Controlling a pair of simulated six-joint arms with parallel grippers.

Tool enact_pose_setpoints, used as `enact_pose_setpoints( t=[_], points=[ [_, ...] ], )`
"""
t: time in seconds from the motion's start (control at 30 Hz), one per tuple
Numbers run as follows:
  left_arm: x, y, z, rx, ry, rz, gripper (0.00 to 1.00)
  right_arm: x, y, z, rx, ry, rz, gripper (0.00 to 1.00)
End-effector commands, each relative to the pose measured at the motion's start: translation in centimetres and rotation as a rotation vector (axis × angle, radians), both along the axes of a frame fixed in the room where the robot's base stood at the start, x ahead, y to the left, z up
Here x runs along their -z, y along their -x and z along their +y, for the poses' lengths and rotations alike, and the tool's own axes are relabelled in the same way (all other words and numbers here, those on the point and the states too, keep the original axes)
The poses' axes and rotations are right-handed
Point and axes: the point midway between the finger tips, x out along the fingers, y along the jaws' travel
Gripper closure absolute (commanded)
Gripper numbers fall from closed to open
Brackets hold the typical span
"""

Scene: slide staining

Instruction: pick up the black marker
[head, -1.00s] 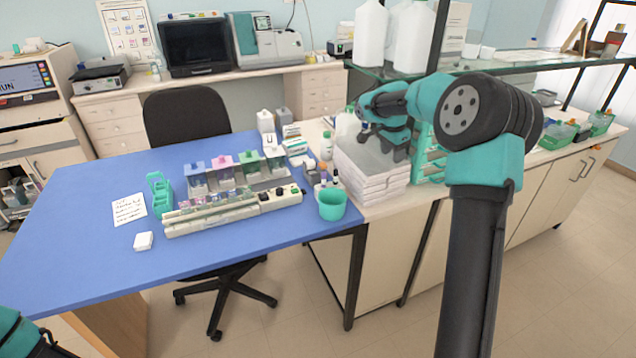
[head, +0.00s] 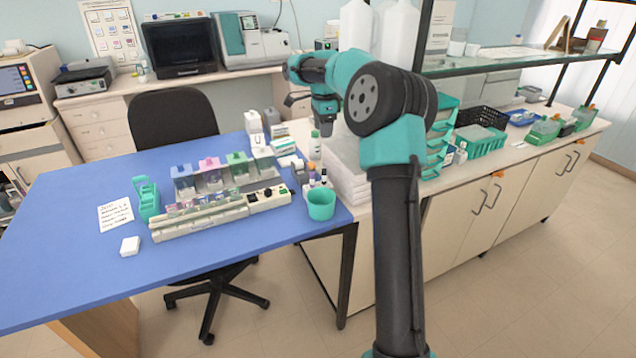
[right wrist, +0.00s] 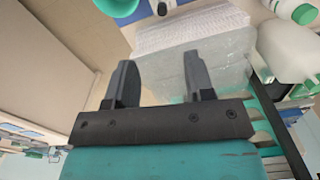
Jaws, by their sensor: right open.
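A small group of upright dark-capped items (head: 323,177) stands at the right end of the blue table, just behind the teal cup (head: 320,204). The black marker seems to be among them, but they are too small to tell which it is. My right gripper (head: 312,118) is above and behind this group, pointing down. In the right wrist view its two fingers (right wrist: 158,62) are apart with nothing between them. Small items (right wrist: 162,6) and the teal cup (right wrist: 117,5) show at the top edge there, beyond the fingertips. My left gripper is out of view.
A white stack (head: 346,172) stands right of the group, with a white bottle (head: 314,146) behind it. A long slide rack (head: 214,215) and staining jars (head: 210,172) lie to the left. The front left of the blue table (head: 60,260) is mostly clear.

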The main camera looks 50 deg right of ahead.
Motion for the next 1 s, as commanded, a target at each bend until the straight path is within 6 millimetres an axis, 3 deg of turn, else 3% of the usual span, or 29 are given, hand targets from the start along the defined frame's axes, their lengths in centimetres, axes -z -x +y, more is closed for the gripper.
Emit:
enact_pose_setpoints(
  t=[0.23, 0.8, 1.0],
  points=[
    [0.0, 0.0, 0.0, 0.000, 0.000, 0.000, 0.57, 1.3, 0.0, 0.0, -0.001, 0.000, 0.001, 0.51],
    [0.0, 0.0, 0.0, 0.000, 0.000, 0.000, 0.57, 10.7, 0.0, 0.0, -0.003, 0.000, 0.002, 0.51],
    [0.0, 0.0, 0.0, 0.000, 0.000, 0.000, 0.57, 12.2, 0.0, -0.1, -0.002, 0.000, -0.001, 0.51]
  ],
)
